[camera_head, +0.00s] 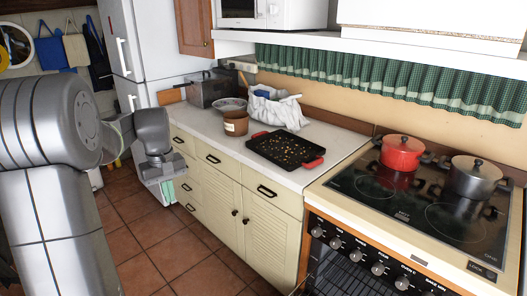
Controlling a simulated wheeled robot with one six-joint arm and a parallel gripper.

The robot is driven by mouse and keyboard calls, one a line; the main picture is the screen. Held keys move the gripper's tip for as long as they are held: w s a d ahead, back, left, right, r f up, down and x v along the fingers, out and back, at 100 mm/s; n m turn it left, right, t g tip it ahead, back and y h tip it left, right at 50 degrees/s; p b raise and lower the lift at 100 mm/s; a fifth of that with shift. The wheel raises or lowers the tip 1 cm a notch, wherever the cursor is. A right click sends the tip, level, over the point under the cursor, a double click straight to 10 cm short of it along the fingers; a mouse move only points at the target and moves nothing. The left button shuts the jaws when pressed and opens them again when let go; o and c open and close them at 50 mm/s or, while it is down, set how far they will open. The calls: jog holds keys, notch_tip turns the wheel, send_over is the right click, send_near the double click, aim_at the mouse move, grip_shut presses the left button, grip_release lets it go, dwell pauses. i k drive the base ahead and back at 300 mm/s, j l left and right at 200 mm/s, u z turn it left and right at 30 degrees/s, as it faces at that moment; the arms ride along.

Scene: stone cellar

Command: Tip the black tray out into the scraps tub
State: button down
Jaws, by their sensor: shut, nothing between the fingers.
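The black tray (268,149) lies flat on the white counter, with red handles at its near right and far left ends. Many small yellowish and brown bits are scattered over its bottom. A brown tub (236,124) with a pale label stands upright just behind and left of the tray; I cannot tell whether it is the scraps tub. My gripper (160,182) is at the left, in front of the drawers and below counter level. It is shut and empty, well apart from the tray.
A red pot (401,153) and a grey pot (470,177) sit on the hob at right. Counter front (215,145) left of the tray is clear.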

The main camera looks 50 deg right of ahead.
aim_at(291, 153)
jog(key=i+z, duration=0.25)
jog(key=i, duration=0.5)
jog(key=i+j+z, duration=0.25)
jog(key=i, duration=0.45)
jog(key=i+l+z, duration=0.15)
jog(key=i+z, duration=0.15)
jog(key=z, duration=0.15)
jog(key=i+z, duration=0.3)
jog(key=z, duration=0.15)
jog(key=i+z, duration=0.4)
jog(key=i+j+z, duration=0.15)
jog(key=z, duration=0.3)
jog(key=i+z, duration=0.45)
jog(key=i+l, duration=0.05)
